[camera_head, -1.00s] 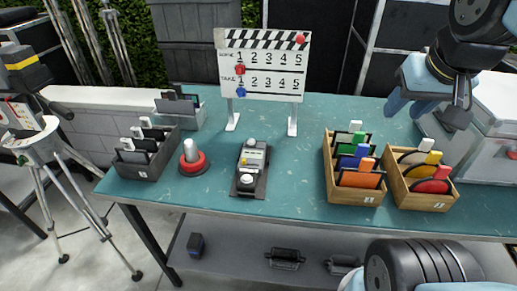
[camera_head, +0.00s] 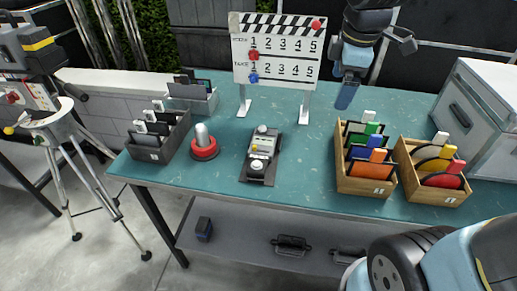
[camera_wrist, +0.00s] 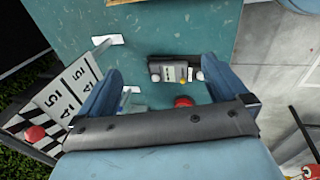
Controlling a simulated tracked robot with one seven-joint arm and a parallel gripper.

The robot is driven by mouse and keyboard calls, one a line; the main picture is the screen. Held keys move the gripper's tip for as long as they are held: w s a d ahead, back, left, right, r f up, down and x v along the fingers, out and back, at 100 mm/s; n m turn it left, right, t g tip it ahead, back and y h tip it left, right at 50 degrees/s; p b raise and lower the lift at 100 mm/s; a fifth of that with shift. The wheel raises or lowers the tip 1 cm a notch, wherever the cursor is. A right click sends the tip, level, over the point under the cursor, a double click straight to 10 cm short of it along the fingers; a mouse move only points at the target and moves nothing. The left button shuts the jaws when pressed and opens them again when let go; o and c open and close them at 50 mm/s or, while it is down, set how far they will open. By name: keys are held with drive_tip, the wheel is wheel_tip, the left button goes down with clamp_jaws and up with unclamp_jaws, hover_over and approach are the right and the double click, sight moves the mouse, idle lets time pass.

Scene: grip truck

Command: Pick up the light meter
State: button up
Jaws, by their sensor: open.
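The light meter (camera_head: 260,150) appears to be the grey device with a pale face and white dome, lying in a dark holder (camera_head: 254,179) on the teal table. It also shows in the wrist view (camera_wrist: 180,73), beyond and between my fingers. My gripper (camera_head: 345,95) is above the back of the table, right of the clapperboard and up and right of the meter. It is open and empty, apart from the meter. In the wrist view its two blue fingers (camera_wrist: 160,68) stand wide apart.
The clapperboard (camera_head: 276,50) stands behind the meter. A red-based silver knob (camera_head: 204,148) is left of it, beside a dark filter box (camera_head: 148,156). Two wooden boxes (camera_head: 364,187) (camera_head: 430,198) of coloured cards stand right. A grey case (camera_head: 486,120) is at far right.

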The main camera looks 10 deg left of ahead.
drive_tip(key=w+a+f+n+g, duration=0.1)
drive_tip(key=w+a+f+n, duration=0.2)
drive_tip(key=a+f+n, duration=0.35)
drive_tip(key=n+g, duration=0.2)
drive_tip(key=n, duration=0.9)
hover_over(261, 151)
drive_tip(key=f, duration=1.3)
drive_tip(key=shift+w+a+f, duration=0.1)
drive_tip(key=shift+w, duration=0.2)
drive_tip(key=shift+s+f, duration=0.2)
drive_tip(key=shift+f, duration=1.15)
drive_tip(key=shift+s+f, duration=0.15)
drive_tip(key=shift+f, duration=1.15)
drive_tip(key=shift+c, duration=0.4)
drive_tip(key=c, duration=1)
drive_tip(key=shift+r, duration=0.1)
